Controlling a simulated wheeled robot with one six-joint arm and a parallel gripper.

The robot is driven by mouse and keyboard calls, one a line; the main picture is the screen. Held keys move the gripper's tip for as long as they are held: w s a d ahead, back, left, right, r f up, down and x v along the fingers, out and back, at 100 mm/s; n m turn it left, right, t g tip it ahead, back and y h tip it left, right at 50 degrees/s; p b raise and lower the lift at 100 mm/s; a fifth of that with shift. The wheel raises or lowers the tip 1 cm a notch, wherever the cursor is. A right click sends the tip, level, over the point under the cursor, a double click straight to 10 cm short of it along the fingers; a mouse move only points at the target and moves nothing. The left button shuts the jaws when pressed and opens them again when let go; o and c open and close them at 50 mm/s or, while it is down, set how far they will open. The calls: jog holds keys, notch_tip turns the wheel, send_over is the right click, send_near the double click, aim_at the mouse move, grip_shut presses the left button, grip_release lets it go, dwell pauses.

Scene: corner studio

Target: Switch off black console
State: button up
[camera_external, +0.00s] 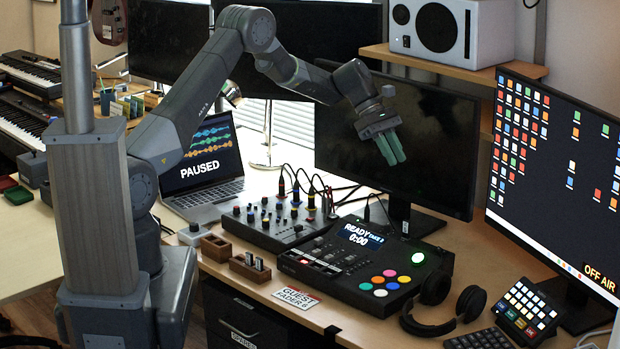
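A black console (345,262) sits on the desk. My gripper (397,160) has green fingers and hangs well above the console, in front of a dark monitor (440,150). It points down and touches nothing that I can see. The fingers look close together, but the gap between them is not clear. No object shows between them.
A mixer with knobs and cables (270,222) stands left of the console. Headphones (440,312) lie at its right, near a button pad (527,313). A card (296,297) lies at the desk's front edge.

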jog(key=shift+f+m, duration=0.1)
jog(key=shift+m, duration=0.2)
jog(key=c, duration=0.4)
jog(key=shift+s+d+f+m+b, duration=0.1)
jog(key=shift+s+d+m+b, duration=0.05)
jog(key=shift+m+b, duration=0.3)
jog(key=s+d+f+m+b, duration=0.2)
jog(key=m+b, duration=0.3)
jog(key=m, duration=1.2)
jog(key=s+d+f+m+b, duration=0.2)
jog(key=m+b, duration=0.4)
jog(key=m, duration=1.1)
jog(key=shift+s+d+f, duration=0.4)
jog(key=shift+s+d, duration=0.3)
jog(key=shift+s, duration=0.25)
